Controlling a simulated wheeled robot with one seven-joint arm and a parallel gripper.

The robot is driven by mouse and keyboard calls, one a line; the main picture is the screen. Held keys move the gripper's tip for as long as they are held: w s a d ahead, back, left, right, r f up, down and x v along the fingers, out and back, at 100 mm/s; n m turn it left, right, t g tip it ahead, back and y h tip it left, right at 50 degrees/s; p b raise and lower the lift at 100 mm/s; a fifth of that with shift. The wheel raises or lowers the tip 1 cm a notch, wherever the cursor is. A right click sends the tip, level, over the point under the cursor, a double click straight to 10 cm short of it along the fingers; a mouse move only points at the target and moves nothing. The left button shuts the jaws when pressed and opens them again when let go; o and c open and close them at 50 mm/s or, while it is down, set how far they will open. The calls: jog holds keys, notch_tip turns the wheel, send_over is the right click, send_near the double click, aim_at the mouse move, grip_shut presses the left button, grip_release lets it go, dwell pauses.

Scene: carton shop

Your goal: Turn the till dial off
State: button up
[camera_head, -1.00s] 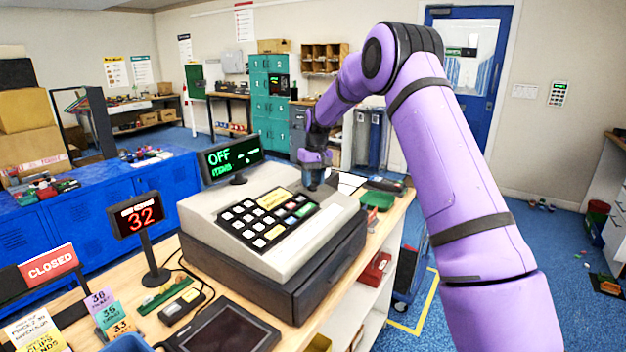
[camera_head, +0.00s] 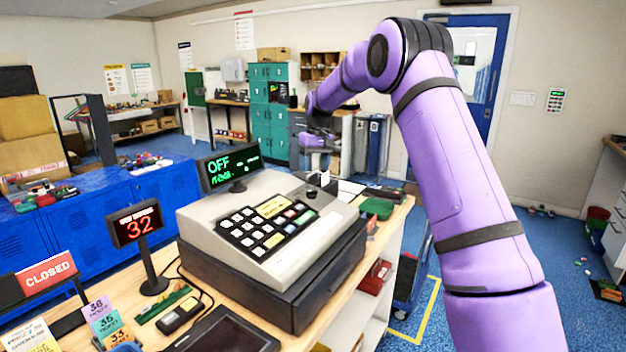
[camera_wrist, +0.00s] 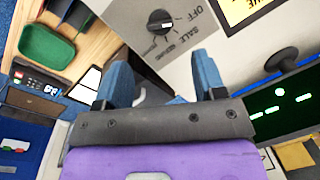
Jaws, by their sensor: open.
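The till (camera_head: 250,235) stands on the wooden counter. Its black round dial (camera_head: 311,192) is on the top right of the sloped panel. In the wrist view the dial (camera_wrist: 161,22) shows clear of my fingers, with "OFF" and "SALE" printed beside it; its exact pointer setting is hard to tell. The till display (camera_head: 231,163) reads "OFF" in green above a blurred second line. My gripper (camera_wrist: 163,75) is open and empty, its blue fingers apart. In the head view it hangs above and behind the dial, not touching it.
A red "32" display (camera_head: 139,224) on a post stands left of the till. A green tray (camera_head: 376,208) lies right of the till on the counter. A "CLOSED" sign (camera_head: 48,272) and paper tickets are at front left. Space above the till is free.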

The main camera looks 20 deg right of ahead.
jog(key=shift+d+r, duration=0.2)
jog(key=shift+r, duration=1.55)
jog(key=s+a+r+t, duration=0.1)
jog(key=s+a+r, duration=0.1)
jog(key=s+r, duration=0.45)
jog(key=s+a+r+t+h, duration=0.1)
jog(key=s+a+r, duration=0.2)
jog(key=s, duration=0.6)
jog(key=s+a+r+t, duration=0.1)
jog(key=s+a+r, duration=0.1)
jog(key=s+r, duration=0.45)
jog(key=s+a+f+t, duration=0.1)
jog(key=s+f, duration=0.3)
jog(key=s, duration=1)
jog(key=s+a+f+t, duration=0.1)
jog(key=s+f, duration=0.3)
jog(key=s, duration=1)
jog(key=shift+a, duration=0.2)
